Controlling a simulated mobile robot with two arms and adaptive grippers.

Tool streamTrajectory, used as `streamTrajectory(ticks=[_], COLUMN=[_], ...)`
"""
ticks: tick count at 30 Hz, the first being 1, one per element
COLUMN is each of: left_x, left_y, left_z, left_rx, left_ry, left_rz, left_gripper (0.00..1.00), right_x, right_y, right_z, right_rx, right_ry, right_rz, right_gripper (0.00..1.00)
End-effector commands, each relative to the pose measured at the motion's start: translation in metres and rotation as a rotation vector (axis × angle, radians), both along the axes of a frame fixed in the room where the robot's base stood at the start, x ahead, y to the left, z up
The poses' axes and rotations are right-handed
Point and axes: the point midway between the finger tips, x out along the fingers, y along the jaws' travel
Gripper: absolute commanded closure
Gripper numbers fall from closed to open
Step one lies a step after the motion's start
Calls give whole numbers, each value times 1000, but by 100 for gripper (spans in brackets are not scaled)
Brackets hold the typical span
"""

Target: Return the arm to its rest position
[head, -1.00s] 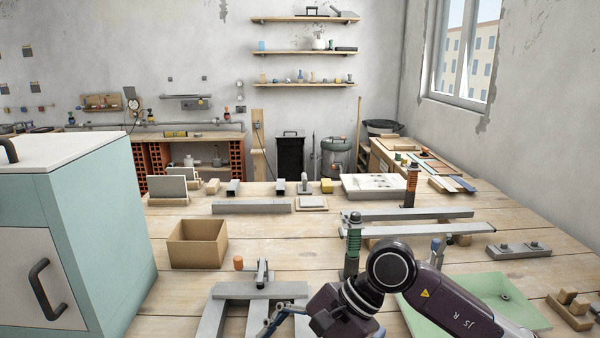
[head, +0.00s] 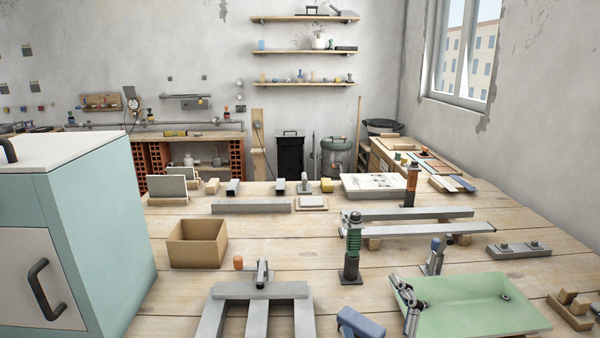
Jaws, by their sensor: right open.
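My right gripper (head: 406,298) shows low in the head view as grey metal finger links, in front of the left edge of a pale green tray (head: 470,306). It is open and I see nothing held in it. The rest of my right arm is out of the picture, below the frame. My left gripper is not in view.
A blue piece (head: 360,323) shows at the bottom edge, partly cut off. A dark post with green rings (head: 353,250) stands left of the tray. A grey slatted frame (head: 260,291), a cardboard box (head: 197,246) and a teal cabinet (head: 100,220) are to the left.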

Motion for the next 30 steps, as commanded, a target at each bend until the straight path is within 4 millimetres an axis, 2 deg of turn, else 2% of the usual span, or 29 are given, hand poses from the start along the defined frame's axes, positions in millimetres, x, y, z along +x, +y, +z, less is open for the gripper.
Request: streamTrajectory(ticks=[1, 3, 5, 6, 9, 12, 15, 21, 22, 24, 30], left_x=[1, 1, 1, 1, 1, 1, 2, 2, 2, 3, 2], left_y=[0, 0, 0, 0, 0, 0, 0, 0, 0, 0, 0], left_z=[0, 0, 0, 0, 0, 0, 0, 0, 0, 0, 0], left_rx=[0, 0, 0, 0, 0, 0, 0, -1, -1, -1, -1], left_ry=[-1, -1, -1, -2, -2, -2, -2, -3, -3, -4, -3], left_rz=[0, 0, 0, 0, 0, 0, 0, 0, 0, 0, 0], left_gripper=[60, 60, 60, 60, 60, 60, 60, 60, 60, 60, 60], right_x=[-12, -32, -56, -74, -121, -165, -207, -282, -290, -280, -271], right_y=[-16, -35, -47, -54, -65, -70, -71, -71, -70, -70, -68], right_z=[-36, -82, -120, -143, -190, -223, -245, -272, -276, -297, -356], right_rx=[81, 186, 269, 319, 424, 501, 559, 641, 647, 640, 629], right_ry=[128, 298, 441, 532, 732, 894, 1031, 1259, 1284, 1283, 1302], right_rz=[-50, -119, -180, -220, -313, -391, -459, -579, -593, -591, -597], right_gripper=[0, 0, 0, 0, 0, 0, 0, 0, 0, 0, 0])
